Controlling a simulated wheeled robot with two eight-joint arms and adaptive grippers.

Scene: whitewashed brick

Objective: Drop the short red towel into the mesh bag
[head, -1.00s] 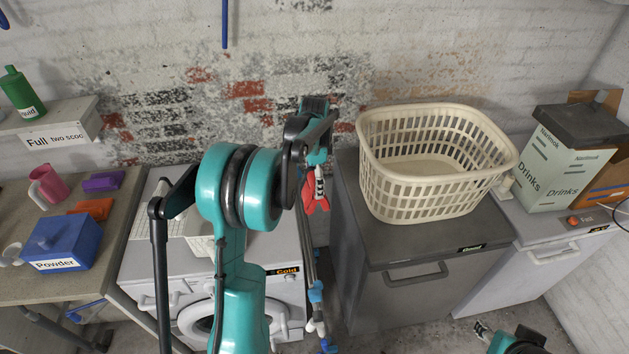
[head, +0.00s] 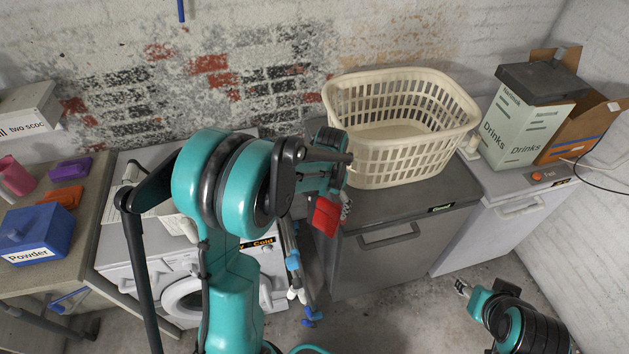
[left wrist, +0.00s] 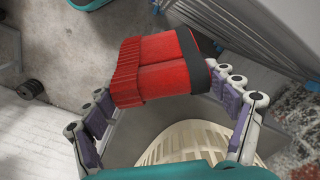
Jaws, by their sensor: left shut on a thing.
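My left gripper (head: 330,198) is shut on the short red towel (head: 325,215), which also shows in the left wrist view (left wrist: 160,68) as a folded, ribbed red bundle with a dark edge, between the fingers. In the head view the towel appears before the dark grey machine's left front, below and left of the cream basket. My right gripper (head: 463,288) is low at the right, apart from everything; its finger opening is too small to judge. I cannot make out a mesh bag for certain; a pale gridded item (head: 160,200) lies on the white washer, partly behind my left arm.
A cream laundry basket (head: 400,165) stands on the dark grey machine (head: 385,215). A drinks box (head: 520,130) and cardboard box (head: 580,130) stand on the white machine at right. A blue powder box (head: 35,235) is on the left table. Blue-and-white rods (head: 294,265) stand between the machines.

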